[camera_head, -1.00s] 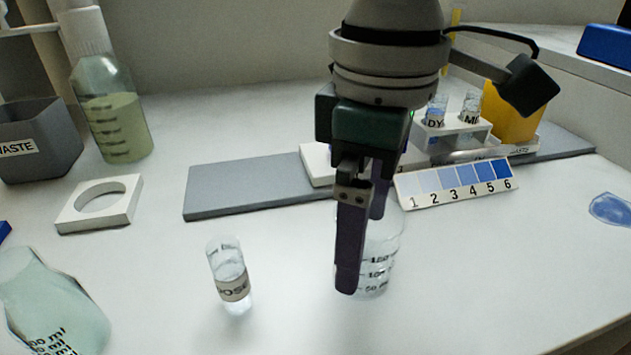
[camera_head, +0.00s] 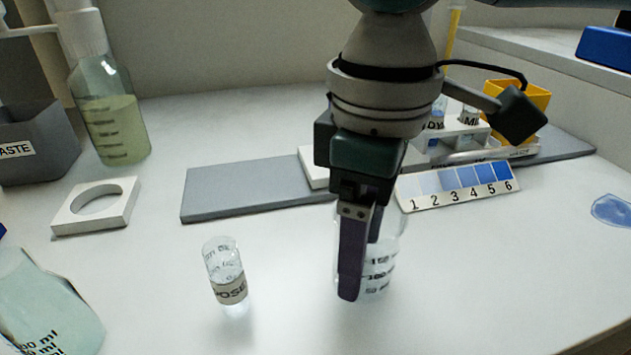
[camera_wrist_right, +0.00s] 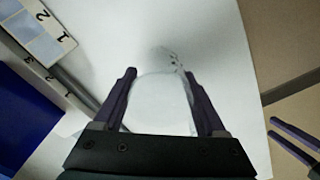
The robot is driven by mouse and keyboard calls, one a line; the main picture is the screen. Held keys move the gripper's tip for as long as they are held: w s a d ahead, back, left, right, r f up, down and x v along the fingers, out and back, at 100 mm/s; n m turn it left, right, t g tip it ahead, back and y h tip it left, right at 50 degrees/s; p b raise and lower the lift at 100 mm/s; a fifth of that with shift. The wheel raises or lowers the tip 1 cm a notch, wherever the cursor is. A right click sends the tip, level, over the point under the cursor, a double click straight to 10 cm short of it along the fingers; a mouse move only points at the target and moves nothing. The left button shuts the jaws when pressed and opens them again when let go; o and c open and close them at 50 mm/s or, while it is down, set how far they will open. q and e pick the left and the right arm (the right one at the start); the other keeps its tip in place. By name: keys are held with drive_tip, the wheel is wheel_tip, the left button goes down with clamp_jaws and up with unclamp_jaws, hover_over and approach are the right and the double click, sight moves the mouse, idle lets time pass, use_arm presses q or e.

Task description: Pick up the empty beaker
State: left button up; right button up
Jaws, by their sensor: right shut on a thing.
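The empty beaker (camera_head: 383,266) is clear glass with dark volume marks and stands upright on the white worktop, right of centre in the head view. My right gripper (camera_head: 362,270) reaches down from above and is shut on the beaker, with one finger in front of its wall. In the right wrist view the beaker (camera_wrist_right: 160,100) sits between the two fingers (camera_wrist_right: 163,88). The gripper hides part of the beaker's left side and rim. My left gripper does not show clearly in the head view.
A labelled vial (camera_head: 226,275) stands left of the beaker. A grey mat (camera_head: 245,187) and a numbered blue colour card (camera_head: 458,186) lie behind. A white ring holder (camera_head: 95,206), a green-liquid bottle (camera_head: 115,125) and a waste bin (camera_head: 40,150) are left. A blue puddle (camera_head: 612,210) lies far right.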

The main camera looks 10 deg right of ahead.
drive_tip(key=shift+c, duration=0.8)
